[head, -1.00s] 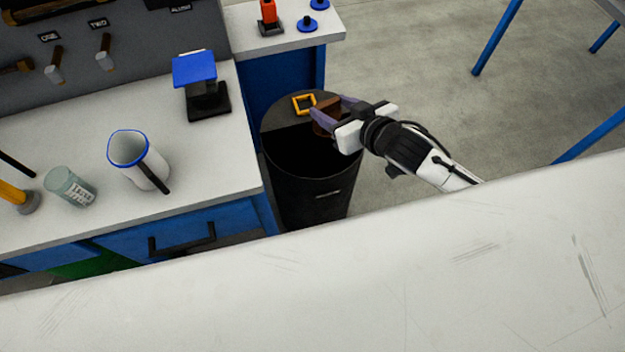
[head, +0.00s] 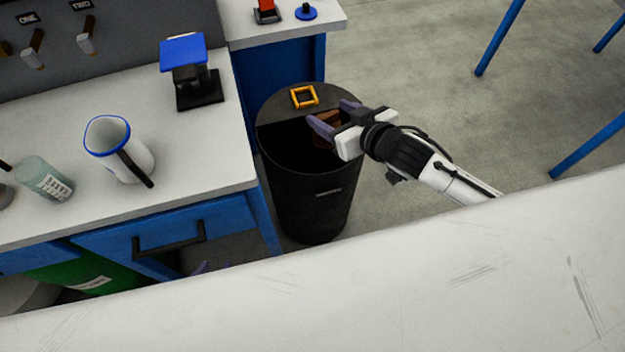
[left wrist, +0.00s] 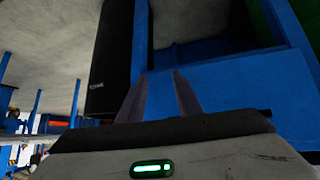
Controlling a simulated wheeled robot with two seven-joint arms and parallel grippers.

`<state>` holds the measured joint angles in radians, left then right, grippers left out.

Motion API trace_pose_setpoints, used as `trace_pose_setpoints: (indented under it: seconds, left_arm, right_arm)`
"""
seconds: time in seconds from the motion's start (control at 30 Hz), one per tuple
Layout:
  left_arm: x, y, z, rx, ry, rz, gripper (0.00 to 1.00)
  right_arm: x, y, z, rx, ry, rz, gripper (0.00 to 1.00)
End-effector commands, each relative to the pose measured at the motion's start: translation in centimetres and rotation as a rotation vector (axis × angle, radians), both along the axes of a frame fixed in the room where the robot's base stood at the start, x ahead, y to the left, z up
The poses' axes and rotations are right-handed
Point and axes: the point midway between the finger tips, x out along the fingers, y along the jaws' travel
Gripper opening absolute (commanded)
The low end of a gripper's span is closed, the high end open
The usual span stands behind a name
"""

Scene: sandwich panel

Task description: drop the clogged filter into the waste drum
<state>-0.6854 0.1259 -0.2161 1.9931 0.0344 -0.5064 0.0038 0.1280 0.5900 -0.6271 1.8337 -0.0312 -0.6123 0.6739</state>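The waste drum (head: 308,205) is a black bin with a grey half lid and a dark opening. The clogged filter (head: 326,130) is a brown block at the drum's opening, partly hidden by my right gripper. My right gripper (head: 334,115) is over the drum, its purple fingers spread on either side of the filter. The filter sits lower than the fingertips and looks loose; I cannot tell if it still touches a finger. My left gripper (left wrist: 160,80) is open and empty in the left wrist view; its purple tips barely show in the head view (head: 204,267).
A yellow square frame (head: 304,97) lies on the drum's lid. The left bench (head: 215,150) holds a white jug (head: 128,155), a jar (head: 45,180) and a blue-topped stand (head: 190,75). A pale surface (head: 330,300) spans the foreground. Floor right of the drum is clear.

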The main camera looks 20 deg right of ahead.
Motion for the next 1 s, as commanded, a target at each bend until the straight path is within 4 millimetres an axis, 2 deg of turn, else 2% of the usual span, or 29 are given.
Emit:
trace_pose_setpoints:
  seconds: [0.07, 0.43, 0.57, 0.8, 1.0]
  left_arm:
    - [0.0, 0.0, 0.0, -0.001, -0.001, 0.001, 0.31]
    - [0.0, 0.1, 0.1, -0.001, -0.002, 0.002, 0.31]
    - [-0.1, 0.1, 0.4, -0.002, 0.0, 0.004, 0.31]
    - [-0.1, 0.3, 0.7, -0.002, -0.001, 0.008, 0.31]
    - [-0.2, 0.3, 0.8, -0.001, 0.0, 0.01, 0.31]
  right_arm:
    - [0.0, 0.0, 0.0, 0.0, 0.0, 0.0, 0.71]
    - [-0.6, -0.2, 0.2, 0.0, 0.003, 0.0, 0.71]
    - [-2.3, -0.7, 1.2, 0.0, 0.003, 0.0, 0.71]
    - [-6.3, -1.9, 3.5, 0.0, 0.003, 0.001, 0.71]
    - [-8.3, -2.5, 4.7, 0.0, 0.001, 0.0, 0.71]
